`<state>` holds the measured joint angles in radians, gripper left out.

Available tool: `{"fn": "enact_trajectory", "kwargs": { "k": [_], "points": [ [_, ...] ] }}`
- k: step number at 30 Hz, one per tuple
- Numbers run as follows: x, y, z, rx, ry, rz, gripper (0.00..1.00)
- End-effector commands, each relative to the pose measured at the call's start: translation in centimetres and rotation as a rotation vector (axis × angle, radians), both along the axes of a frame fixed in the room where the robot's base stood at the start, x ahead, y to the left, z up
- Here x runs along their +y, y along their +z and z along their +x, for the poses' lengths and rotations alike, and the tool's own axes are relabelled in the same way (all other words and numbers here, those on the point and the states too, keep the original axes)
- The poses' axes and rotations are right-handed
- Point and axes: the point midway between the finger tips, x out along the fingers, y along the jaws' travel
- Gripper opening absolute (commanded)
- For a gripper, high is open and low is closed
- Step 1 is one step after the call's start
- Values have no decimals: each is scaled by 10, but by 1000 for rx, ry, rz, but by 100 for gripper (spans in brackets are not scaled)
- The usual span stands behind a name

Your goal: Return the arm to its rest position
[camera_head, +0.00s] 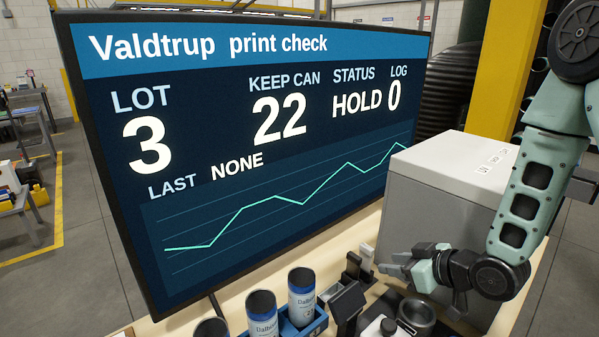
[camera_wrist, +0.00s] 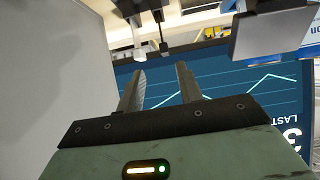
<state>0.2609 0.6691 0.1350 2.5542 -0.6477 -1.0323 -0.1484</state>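My arm comes in from the right in the head view, its teal forearm bent down beside the grey box. My gripper (camera_head: 398,258) points left, in front of the grey box (camera_head: 445,205) and above the items on the bench. In the wrist view my gripper (camera_wrist: 160,72) shows two grey fingers standing apart. The screen shows through the gap between them, and they hold nothing.
A large screen (camera_head: 270,130) stands along the back of the bench, reading lot 3, keep can 22, status HOLD, log 0. Cans stand at the front, one (camera_head: 302,290) in a blue holder. A dark stand (camera_head: 346,308) and a round black piece (camera_head: 416,316) are close to my gripper.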

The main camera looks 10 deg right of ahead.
Motion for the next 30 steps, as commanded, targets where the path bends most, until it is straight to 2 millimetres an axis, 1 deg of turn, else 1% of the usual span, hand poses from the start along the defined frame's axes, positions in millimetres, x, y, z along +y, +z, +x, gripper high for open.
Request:
{"fn": "enact_trajectory", "kwargs": {
  "k": [4,8,10,13,16,20,23,24,26,27,29,30],
  "points": [
    [-20,8,0,104,-75,-124,36],
    [-44,22,-13,254,-200,-230,36],
    [-55,33,-25,338,-273,-263,36],
    [-64,49,-46,453,-367,-279,36],
    [-66,63,-69,560,-442,-272,36],
    [-62,81,-99,686,-514,-241,36],
    [-53,95,-123,780,-549,-206,36],
    [-28,88,-127,786,-471,-239,36],
    [2,86,-138,795,-381,-278,36],
    [20,85,-147,803,-324,-303,36],
    [46,84,-163,811,-237,-343,36],
    [62,83,-175,817,-180,-371,36]
  ]
}}
